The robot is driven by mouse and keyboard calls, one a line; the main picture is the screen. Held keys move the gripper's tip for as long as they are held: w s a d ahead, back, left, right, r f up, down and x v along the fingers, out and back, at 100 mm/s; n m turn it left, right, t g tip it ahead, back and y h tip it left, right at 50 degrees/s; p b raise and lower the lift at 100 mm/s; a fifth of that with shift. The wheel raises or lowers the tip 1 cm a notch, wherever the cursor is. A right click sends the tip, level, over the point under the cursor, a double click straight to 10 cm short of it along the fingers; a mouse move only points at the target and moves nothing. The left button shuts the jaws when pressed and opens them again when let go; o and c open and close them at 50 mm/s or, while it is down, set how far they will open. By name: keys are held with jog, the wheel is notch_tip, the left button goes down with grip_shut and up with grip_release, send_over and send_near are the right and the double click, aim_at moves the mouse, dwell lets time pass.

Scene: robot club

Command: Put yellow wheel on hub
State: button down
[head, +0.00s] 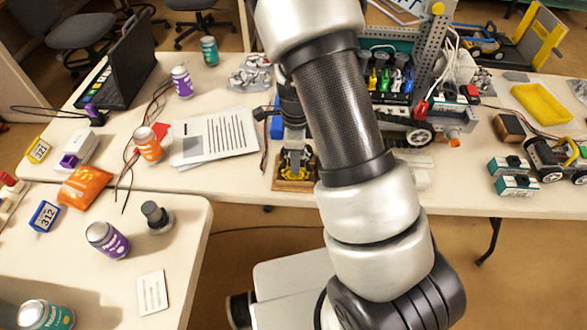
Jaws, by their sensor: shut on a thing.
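My gripper (296,160) points down at the front edge of the far table, just left of my arm. It is shut on the yellow wheel (291,172), of which only small yellow parts show between and below the fingers. The wheel is low over a brown wooden base (281,185). The hub is not clearly seen; the gripper and wheel cover the middle of this base. I cannot tell whether the wheel touches a hub or is around it.
Printed sheets (215,137) and an orange can (148,144) lie left of the base. A tracked robot (410,132) stands to the right, partly behind my arm. The near table holds a dark knobbed object (157,215) and a purple can (107,240).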

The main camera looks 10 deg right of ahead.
jog(key=shift+r+p, duration=2.35)
jog(key=shift+r, duration=0.45)
